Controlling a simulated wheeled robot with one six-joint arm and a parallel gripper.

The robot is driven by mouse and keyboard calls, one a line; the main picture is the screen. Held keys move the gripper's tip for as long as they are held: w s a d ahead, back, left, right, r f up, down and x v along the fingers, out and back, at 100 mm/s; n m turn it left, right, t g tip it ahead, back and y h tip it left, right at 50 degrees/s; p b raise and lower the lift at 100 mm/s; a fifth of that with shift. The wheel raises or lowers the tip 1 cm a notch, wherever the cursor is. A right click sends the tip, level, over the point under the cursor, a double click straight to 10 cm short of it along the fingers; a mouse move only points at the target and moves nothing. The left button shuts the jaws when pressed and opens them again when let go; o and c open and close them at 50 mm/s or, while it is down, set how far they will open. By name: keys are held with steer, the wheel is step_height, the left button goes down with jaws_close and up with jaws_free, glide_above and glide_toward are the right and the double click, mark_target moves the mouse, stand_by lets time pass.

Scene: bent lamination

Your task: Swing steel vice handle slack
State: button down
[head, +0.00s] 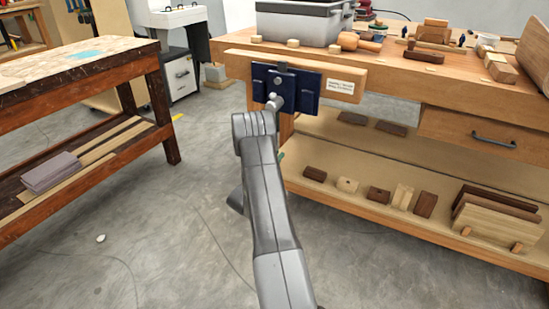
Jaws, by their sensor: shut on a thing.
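The vice is a dark blue metal plate (308,86) on a pale wooden jaw board (343,83) at the left front of the workbench. A steel screw end and part of the steel handle (276,101) stick out from the plate. My gripper (272,108) is at the handle, right in front of the vice, and is shut on it. My grey arm reaches up to it from the bottom of the picture. The arm's end hides the fingers and most of the handle, so its angle is hard to tell.
The workbench (400,75) carries a grey bin (300,25), a mallet (360,42) and wood blocks. Its lower shelf (400,219) holds several wood pieces. A second table (90,75) stands at left. The grey floor between them is clear except for a small white object (101,238).

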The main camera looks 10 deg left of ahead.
steer(key=shift+d, duration=0.1)
steer(key=c, duration=1.4)
jaws_free()
steer(key=p+v, duration=0.2)
steer(key=v, duration=1.1)
steer(key=shift+s+a, duration=0.2)
steer(key=shift+s, duration=0.1)
steer(key=shift+w+f, duration=0.1)
steer(key=b+x, duration=0.2)
steer(key=x, duration=1)
steer(key=shift+d, duration=0.1)
steer(key=shift+w+d+r, duration=0.2)
steer(key=shift+w+r, duration=0.1)
steer(key=shift+w, duration=0.35)
